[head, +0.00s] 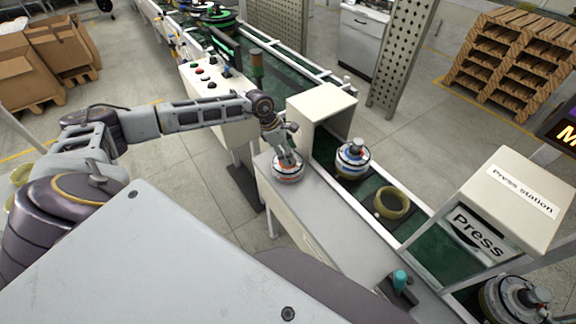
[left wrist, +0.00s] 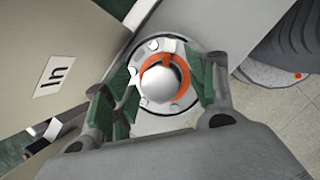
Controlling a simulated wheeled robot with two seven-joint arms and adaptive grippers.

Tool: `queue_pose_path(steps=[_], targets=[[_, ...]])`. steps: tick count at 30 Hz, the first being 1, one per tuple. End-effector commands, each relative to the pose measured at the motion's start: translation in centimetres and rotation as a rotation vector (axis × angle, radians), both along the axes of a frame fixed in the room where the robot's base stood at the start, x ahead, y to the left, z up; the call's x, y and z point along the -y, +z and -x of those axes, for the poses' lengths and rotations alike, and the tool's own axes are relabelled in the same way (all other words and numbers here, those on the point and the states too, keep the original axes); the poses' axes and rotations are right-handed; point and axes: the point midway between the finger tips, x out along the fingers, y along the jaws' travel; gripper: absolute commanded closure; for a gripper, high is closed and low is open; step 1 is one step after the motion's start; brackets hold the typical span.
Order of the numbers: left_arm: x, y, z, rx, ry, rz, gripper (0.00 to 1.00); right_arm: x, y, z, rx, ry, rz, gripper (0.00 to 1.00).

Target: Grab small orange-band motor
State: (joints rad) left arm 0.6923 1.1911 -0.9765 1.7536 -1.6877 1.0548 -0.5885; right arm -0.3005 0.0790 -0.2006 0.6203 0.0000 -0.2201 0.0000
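The small orange-band motor (head: 288,168) stands upright on the grey ledge beside the green conveyor. In the left wrist view its white domed top and orange band (left wrist: 153,66) lie between my fingers. My left gripper (head: 284,152) points down over the motor from above. Its fingers (left wrist: 165,85) are apart, one on each side of the motor's top, with a visible gap to the orange band. My right gripper is in neither view.
A blue-band motor (head: 352,163) stands on the conveyor, right of the ledge. A yellow ring (head: 410,203) lies further along. A white box housing (head: 322,104) rises close behind my left gripper. The press station (head: 510,195) and a teal-handled device (head: 400,281) are at right.

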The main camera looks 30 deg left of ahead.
Motion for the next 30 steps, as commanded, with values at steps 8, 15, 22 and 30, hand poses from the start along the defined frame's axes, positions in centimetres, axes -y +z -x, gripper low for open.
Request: queue_pose_path(steps=[8, 15, 22, 30], targets=[[-0.01, 0.00, 0.00, 0.000, 0.000, 0.000, 0.84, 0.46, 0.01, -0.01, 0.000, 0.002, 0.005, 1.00], [0.02, -0.08, 0.05, -0.001, 0.000, 0.000, 1.00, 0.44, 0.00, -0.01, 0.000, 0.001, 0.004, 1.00], [0.09, 0.16, -0.12, 0.004, -0.001, 0.002, 1.00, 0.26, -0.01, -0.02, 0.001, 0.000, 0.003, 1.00], [0.10, 0.23, -0.09, 0.003, -0.001, 0.003, 1.00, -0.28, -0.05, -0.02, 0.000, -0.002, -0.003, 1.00]])
